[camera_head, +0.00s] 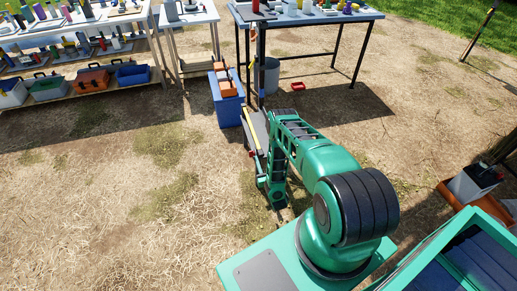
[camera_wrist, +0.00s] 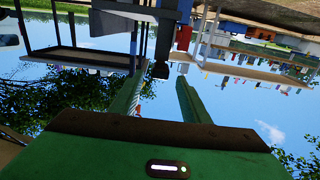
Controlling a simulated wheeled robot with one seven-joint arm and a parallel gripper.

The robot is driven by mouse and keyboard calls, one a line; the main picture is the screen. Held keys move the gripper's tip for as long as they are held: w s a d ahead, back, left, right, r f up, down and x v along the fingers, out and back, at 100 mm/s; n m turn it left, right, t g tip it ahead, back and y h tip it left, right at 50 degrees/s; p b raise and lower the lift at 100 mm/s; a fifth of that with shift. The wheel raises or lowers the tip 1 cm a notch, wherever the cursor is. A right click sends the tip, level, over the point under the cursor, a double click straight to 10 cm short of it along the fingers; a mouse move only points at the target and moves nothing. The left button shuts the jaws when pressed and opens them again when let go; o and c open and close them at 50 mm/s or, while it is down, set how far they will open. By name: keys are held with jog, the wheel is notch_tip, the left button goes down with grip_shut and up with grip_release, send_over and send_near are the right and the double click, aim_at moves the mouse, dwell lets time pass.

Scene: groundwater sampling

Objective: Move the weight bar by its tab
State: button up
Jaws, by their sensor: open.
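My gripper (camera_wrist: 161,76) is open in the wrist view, its two green fingers spread apart. A small dark knob-like piece (camera_wrist: 160,70) shows in the picture between the fingertips, below grey-blue blocks (camera_wrist: 172,10). I cannot tell whether this is the weight bar's tab, or how far off it is. I see no contact with the fingers. In the head view a long narrow piece with a yellow edge (camera_head: 251,130) stands beside my green arm; I cannot tell what it is. My gripper is not clear in the head view.
A blue crate (camera_head: 227,105) with orange items stands left of a dark post (camera_head: 261,65). Behind are a grey bucket (camera_head: 267,75), a red tray (camera_head: 298,86) and a loaded table (camera_head: 310,18). Shelves stand at upper left. Dry ground at left is clear.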

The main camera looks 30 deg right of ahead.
aim_at(259, 149)
jog(key=x, duration=0.9)
jog(key=shift+w, duration=0.3)
jog(key=shift+c, duration=0.7)
grip_shut()
